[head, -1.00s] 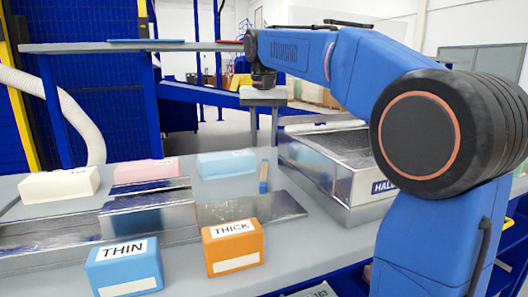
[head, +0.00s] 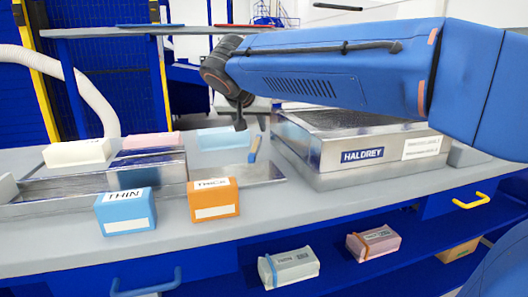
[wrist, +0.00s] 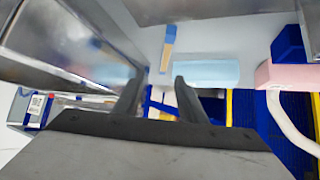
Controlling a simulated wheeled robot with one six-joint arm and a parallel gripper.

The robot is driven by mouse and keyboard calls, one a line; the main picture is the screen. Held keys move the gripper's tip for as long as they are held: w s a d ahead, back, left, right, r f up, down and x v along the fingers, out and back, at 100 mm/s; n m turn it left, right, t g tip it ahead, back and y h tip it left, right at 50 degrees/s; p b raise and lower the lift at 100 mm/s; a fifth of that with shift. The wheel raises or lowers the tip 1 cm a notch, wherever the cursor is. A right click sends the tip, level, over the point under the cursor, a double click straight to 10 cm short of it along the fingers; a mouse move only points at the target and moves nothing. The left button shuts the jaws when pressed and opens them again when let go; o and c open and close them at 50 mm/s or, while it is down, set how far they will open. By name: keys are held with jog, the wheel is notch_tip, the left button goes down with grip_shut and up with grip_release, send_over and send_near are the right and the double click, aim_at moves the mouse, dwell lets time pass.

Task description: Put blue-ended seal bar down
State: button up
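A short tan bar with a blue end (head: 254,148) is on the grey bench, just left of the metal machine. It also shows in the wrist view (wrist: 168,48), beyond the fingertips and apart from them. I take it for the blue-ended seal bar, but it is small and I cannot be sure.
The metal machine (head: 362,155) stands right of the bar. A light-blue block (head: 224,138) and a pink block (head: 151,140) are behind. THIN (head: 126,212) and THICK (head: 214,201) boxes stand in front. A blue-banded pack (head: 289,267) and an orange-banded pack (head: 373,243) lie on the lower shelf.

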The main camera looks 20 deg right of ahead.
jog(key=s, duration=0.1)
send_near(255, 144)
jog(key=f, duration=0.1)
jog(key=w+d+f, duration=0.1)
jog(key=shift+d+f+t, duration=0.25)
jog(key=shift+d+t, duration=0.05)
jog(key=shift+t, duration=0.1)
jog(key=shift+a+x, duration=0.15)
jog(key=shift+x, duration=1.2)
jog(key=shift+a+x, duration=0.1)
jog(key=shift+x, duration=1.25)
jog(key=shift+w+r, duration=0.1)
jog(key=shift+w, duration=0.05)
jog(key=shift+c, duration=0.7)
grip_shut()
